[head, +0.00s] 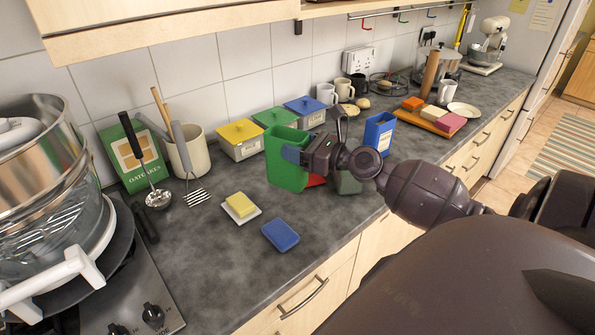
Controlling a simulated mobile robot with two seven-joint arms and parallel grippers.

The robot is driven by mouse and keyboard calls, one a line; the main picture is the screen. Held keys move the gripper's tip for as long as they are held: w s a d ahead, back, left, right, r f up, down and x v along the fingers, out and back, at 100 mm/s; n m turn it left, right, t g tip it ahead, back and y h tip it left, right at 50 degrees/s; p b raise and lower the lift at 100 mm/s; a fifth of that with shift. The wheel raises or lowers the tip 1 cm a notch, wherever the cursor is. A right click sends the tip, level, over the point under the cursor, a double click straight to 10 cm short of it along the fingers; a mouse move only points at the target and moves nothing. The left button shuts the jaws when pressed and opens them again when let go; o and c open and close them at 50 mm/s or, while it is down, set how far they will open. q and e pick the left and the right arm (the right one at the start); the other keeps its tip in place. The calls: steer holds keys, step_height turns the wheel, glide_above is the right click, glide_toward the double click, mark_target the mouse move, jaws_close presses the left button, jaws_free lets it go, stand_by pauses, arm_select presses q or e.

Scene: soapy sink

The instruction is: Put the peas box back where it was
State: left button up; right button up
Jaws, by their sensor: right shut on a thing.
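A tall green box (286,173), probably the peas box, is over the grey counter (215,283) near its middle. No label shows on the side I see. My right gripper (294,155) is shut on its upper right edge. I cannot tell whether the box touches the counter. A red thing (315,181) and a grey-green thing (349,184) show partly below my right gripper, which hides the rest of them. My left gripper is not in view.
A yellow block on a white dish (241,213) and a blue sponge (281,235) lie in front. Yellow-, green- and blue-lidded canisters (240,139) line the wall behind. A blue box (379,133) stands to the right. A green oatcakes box (130,157) and utensil pot (188,153) stand left.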

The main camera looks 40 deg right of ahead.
mark_target(305, 177)
step_height(305, 177, down, 4)
steer(key=shift+f+b, duration=0.25)
steer(key=shift+b, duration=0.65)
step_height(305, 177, down, 4)
steer(key=shift+f+b, duration=0.15)
steer(key=shift+b, duration=0.85)
steer(key=shift+f, duration=0.15)
steer(key=o, duration=1.5)
steer(key=shift+r, duration=0.2)
